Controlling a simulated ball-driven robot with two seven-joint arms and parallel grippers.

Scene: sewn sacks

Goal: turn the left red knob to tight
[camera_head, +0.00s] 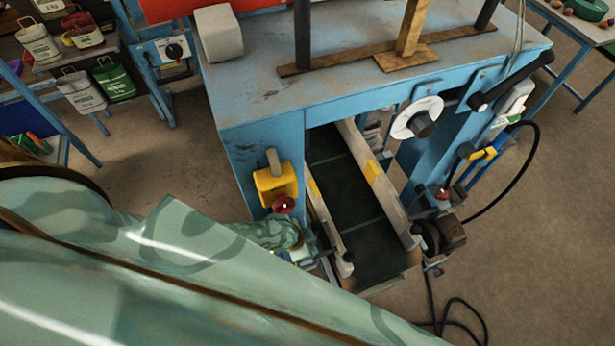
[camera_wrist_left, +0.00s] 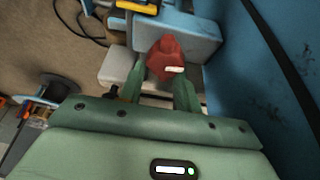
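In the head view one red knob (camera_head: 283,204) sits at the lower edge of a yellow part on the left front post of the blue machine. A second red knob (camera_head: 442,193) is on the machine's right side. In the left wrist view my left gripper (camera_wrist_left: 161,72) has its two green fingers apart. A red knob with a white mark (camera_wrist_left: 166,55) lies at and between the fingertips. I cannot tell whether the fingers press on it, nor for certain which knob it is. My left arm hides the lower part of the head view. My right gripper is not in view.
The blue machine (camera_head: 255,100) fills the middle, with a dark belt (camera_head: 345,190) between pale side rails. A white dial (camera_head: 417,117) is on its front. A black cable (camera_head: 520,185) loops on the right. Shelves with small sacks (camera_head: 85,92) stand at left.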

